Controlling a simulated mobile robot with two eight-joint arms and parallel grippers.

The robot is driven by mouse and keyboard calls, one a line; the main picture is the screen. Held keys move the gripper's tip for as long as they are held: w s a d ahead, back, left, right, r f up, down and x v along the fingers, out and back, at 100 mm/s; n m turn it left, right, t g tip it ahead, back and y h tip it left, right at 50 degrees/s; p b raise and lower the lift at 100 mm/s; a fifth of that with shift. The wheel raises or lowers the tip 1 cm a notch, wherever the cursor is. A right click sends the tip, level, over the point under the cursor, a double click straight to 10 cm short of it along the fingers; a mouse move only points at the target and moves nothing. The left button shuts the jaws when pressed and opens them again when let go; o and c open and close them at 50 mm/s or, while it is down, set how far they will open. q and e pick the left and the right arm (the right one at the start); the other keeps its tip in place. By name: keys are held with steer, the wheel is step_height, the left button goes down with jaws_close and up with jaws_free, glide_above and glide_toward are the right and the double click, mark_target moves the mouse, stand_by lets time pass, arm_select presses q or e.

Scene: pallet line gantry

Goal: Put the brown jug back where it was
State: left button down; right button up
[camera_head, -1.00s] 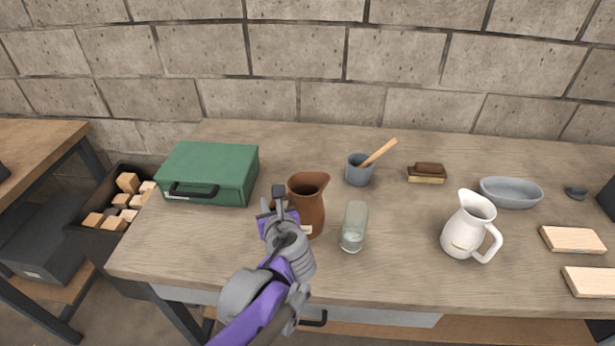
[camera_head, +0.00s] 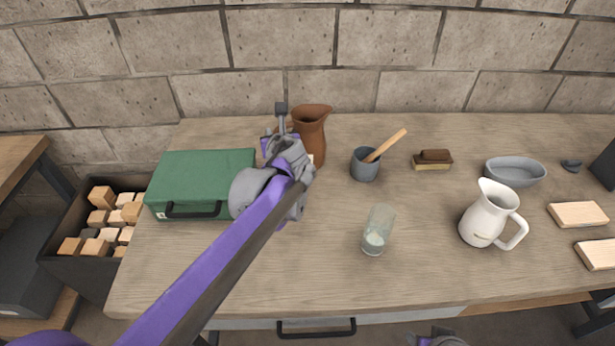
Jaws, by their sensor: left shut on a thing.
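The brown jug (camera_head: 313,132) is upright near the back of the table (camera_head: 330,270), between the green case and the grey mortar. My left gripper (camera_head: 282,132) is shut on the jug at its left side, where the handle is. The gripper and wrist hide the handle and part of the jug's lower left. I cannot tell whether the jug's base touches the table. A small grey and purple part of my right arm (camera_head: 437,339) shows at the bottom edge; its jaws cannot be made out.
The green case (camera_head: 200,178) is left of the jug. The mortar with a wooden pestle (camera_head: 365,165) is close on its right. A clear glass (camera_head: 377,230) and a white jug (camera_head: 487,215) stand nearer the front. A brush (camera_head: 432,160) and grey bowl (camera_head: 514,171) are right.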

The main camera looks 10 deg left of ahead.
arm_select(q)
steer(key=shift+w+a, duration=0.15)
steer(key=shift+w, duration=0.4)
step_height(320, 180, down, 10)
steer(key=shift+r+b, duration=0.25)
steer(key=shift+b, duration=0.15)
steer(key=shift+f, duration=0.1)
steer(key=c, duration=0.8)
jaws_free()
steer(key=v, duration=1.2)
steer(key=shift+s, duration=0.1)
